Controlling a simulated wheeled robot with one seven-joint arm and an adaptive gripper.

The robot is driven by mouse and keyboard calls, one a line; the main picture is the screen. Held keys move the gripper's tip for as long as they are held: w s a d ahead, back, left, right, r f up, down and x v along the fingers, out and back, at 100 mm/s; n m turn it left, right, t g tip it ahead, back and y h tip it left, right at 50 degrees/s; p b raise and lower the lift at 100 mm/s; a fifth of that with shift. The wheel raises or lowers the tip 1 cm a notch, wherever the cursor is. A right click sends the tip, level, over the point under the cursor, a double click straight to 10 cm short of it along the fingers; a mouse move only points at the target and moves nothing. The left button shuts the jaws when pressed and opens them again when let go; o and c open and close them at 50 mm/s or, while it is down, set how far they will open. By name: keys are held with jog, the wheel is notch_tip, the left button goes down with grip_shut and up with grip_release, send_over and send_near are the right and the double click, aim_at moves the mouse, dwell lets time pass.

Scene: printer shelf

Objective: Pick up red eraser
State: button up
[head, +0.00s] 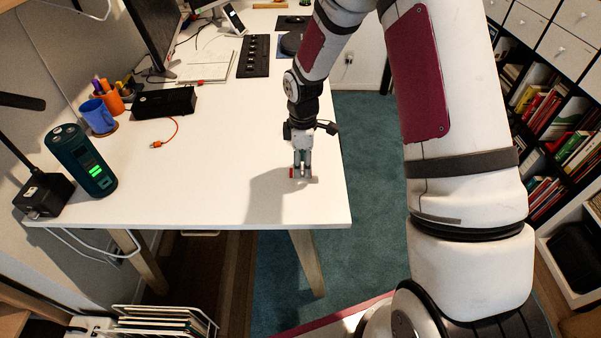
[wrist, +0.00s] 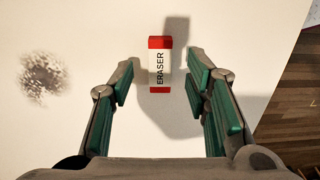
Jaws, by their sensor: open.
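The red eraser (wrist: 160,64) lies flat on the white desk, with red ends and a white middle band reading ERASER. In the wrist view it sits between and a little ahead of the fingers of my gripper (wrist: 160,85), which are spread open with green pads. In the head view my gripper (head: 301,174) points down close to the desk near its front right edge. A small red bit of the eraser (head: 291,173) shows beside the fingers there; the rest is hidden. I see no contact between fingers and eraser.
The white desk (head: 220,170) is clear around the gripper. A teal device with green lights (head: 82,160), a blue mug (head: 98,117), a black box (head: 164,103) and an orange-tipped cable stand to the left. A dark smudge (wrist: 45,76) marks the surface. The desk edge is close on the right.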

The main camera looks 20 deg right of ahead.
notch_tip(320, 180, down, 2)
jog(key=shift+f, duration=0.2)
grip_shut()
jog(key=shift+r, duration=0.1)
jog(key=shift+r, duration=0.4)
jog(key=r, duration=0.3)
jog(key=shift+s, duration=0.25)
jog(key=s, duration=1)
jog(key=s+a+r, duration=0.1)
jog(key=s, duration=0.4)
jog(key=shift+s+p, duration=0.25)
jog(key=shift+p, duration=0.05)
